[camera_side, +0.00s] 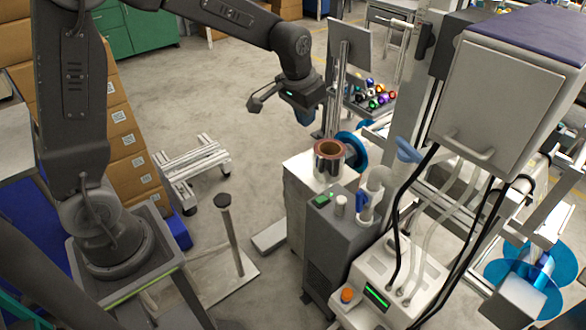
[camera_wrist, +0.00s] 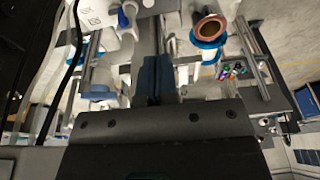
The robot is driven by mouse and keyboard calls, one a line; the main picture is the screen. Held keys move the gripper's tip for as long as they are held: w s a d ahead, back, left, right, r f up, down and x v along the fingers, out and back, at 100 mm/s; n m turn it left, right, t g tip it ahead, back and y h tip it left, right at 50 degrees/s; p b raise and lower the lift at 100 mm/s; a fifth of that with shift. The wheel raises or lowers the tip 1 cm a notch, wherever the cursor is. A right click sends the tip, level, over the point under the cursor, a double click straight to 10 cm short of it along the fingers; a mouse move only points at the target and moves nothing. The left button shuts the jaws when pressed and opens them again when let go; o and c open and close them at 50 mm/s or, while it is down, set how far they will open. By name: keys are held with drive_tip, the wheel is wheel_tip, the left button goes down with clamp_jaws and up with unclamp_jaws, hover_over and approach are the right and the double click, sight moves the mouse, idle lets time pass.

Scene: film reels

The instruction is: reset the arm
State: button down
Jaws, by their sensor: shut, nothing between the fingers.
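My gripper (camera_side: 312,112) hangs from the wrist above the open floor, to the upper left of the white cabinet, and holds nothing. In the wrist view its fingers (camera_wrist: 154,80) are together. A silver roll with a copper-coloured rim (camera_side: 328,160) stands on the white cabinet (camera_side: 300,215), below and apart from my gripper. The roll also shows in the wrist view (camera_wrist: 209,30). A blue reel (camera_side: 354,152) is just right of the roll in the side view.
Several small coloured rolls (camera_side: 378,97) lie on a rack behind the cabinet. A machine with a grey box (camera_side: 505,95) and hanging cables stands at the right. Brown cartons (camera_side: 128,140) are stacked at the left.

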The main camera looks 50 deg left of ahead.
drive_tip(key=s+d+r+t, duration=0.1)
drive_tip(key=s+r, duration=0.3)
drive_tip(key=s, duration=0.7)
drive_tip(key=s+d+r+t, duration=0.1)
drive_tip(key=s+r, duration=0.3)
drive_tip(key=s, duration=0.8)
drive_tip(key=shift+t, duration=0.5)
drive_tip(key=shift+d, duration=0.1)
